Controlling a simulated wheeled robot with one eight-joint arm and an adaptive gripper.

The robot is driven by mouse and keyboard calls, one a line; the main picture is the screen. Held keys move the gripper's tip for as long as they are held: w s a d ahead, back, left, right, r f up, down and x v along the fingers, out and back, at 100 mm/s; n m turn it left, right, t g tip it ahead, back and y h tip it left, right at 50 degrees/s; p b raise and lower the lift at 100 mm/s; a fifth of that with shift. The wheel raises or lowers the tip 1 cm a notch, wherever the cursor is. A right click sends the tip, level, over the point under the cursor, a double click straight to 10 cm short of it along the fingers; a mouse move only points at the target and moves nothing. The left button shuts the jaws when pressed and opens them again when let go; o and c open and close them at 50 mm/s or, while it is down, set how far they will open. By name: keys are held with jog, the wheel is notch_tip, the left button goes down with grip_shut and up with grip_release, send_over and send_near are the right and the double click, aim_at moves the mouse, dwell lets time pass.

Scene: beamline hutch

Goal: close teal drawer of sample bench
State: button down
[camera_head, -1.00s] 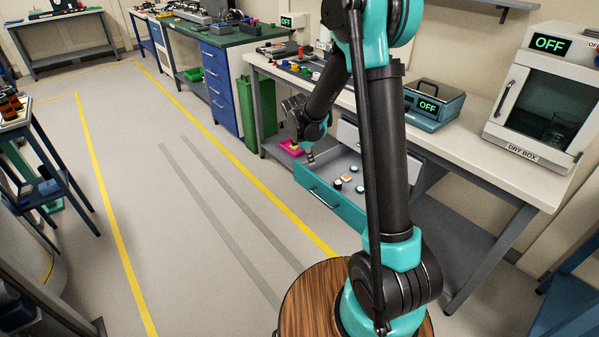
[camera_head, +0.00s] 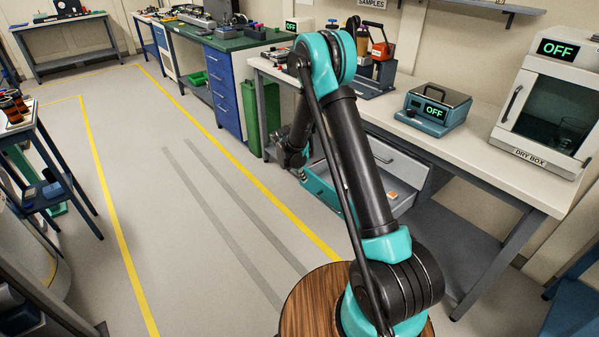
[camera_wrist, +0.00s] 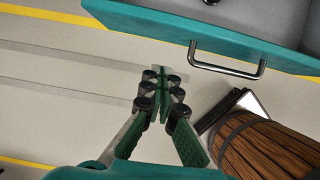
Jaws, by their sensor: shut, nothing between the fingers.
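The teal drawer (camera_head: 313,187) of the sample bench (camera_head: 470,150) stands open, pulled out below the tabletop. My arm hides much of its front and inside in the head view. In the wrist view its teal front (camera_wrist: 150,22) runs across the top, with a metal bar handle (camera_wrist: 228,71) on it. My gripper (camera_wrist: 161,76) is shut and empty, outside the drawer, close to the front and left of the handle. I cannot tell whether the fingertips touch the front.
A pale drawer front (camera_head: 400,158) sits flush above the open drawer. An orange-topped item (camera_head: 392,195) lies inside the open drawer. A teal device (camera_head: 433,108) and the dry box (camera_head: 545,105) stand on the bench. A green bin (camera_head: 263,115) stands to the left. The floor in front is clear.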

aim_at(311, 176)
jog(key=shift+w+d+f, duration=0.3)
jog(key=shift+w+d, duration=0.15)
jog(key=shift+d, duration=0.2)
jog(key=shift+w+d+f, duration=0.3)
jog(key=shift+w+d, duration=0.2)
jog(key=shift+d, duration=0.1)
jog(key=shift+w+d+f, duration=0.3)
jog(key=shift+w+d, duration=0.15)
jog(key=shift+d, duration=0.2)
jog(key=shift+d, duration=0.1)
jog(key=w+d, duration=0.7)
jog(key=d, duration=0.2)
jog(key=w+d, duration=0.7)
jog(key=d, duration=0.3)
jog(key=shift+d, duration=0.1)
